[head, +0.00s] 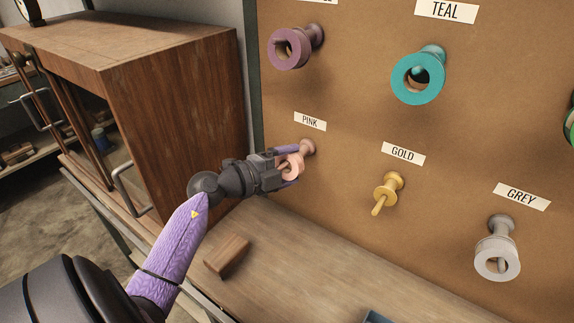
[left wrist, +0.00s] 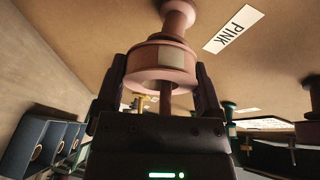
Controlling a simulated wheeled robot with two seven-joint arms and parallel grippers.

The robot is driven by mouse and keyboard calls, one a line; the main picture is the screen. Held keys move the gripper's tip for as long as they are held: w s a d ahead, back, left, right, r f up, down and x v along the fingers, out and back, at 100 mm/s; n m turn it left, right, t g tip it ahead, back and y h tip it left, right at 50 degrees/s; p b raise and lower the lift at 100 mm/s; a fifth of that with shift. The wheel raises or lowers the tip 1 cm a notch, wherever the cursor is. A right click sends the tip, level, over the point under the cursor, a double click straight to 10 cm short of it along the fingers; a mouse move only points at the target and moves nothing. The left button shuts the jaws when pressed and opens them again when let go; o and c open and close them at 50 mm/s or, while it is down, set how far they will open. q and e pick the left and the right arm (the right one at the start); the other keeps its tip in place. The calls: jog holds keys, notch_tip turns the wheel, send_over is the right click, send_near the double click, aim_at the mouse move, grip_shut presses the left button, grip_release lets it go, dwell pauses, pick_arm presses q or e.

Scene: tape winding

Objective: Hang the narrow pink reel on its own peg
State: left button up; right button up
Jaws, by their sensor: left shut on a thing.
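The narrow pink reel (head: 291,167) is held between the two fingers of my left gripper (head: 287,168), at the peg under the PINK label (head: 310,121). In the left wrist view, the reel (left wrist: 161,62) sits between the fingertips of the left gripper (left wrist: 161,78). The pink peg's flared base (head: 307,146) is on the board just behind the reel; it also shows in the left wrist view (left wrist: 178,17). A peg shaft (left wrist: 166,102) shows on the near side of the reel, so the reel appears to be around the peg. My right gripper is not in view.
Mauve (head: 290,49), teal (head: 418,79) and grey (head: 497,257) reels hang on other pegs of the brown board (head: 350,90). The gold peg (head: 388,193) is bare. A wooden block (head: 227,256) lies on the bench below. A wooden cabinet (head: 180,110) stands at left.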

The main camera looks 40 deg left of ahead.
pick_arm(q)
jog(key=o, duration=0.9)
jog(key=shift+o, duration=0.2)
jog(key=shift+s, duration=0.1)
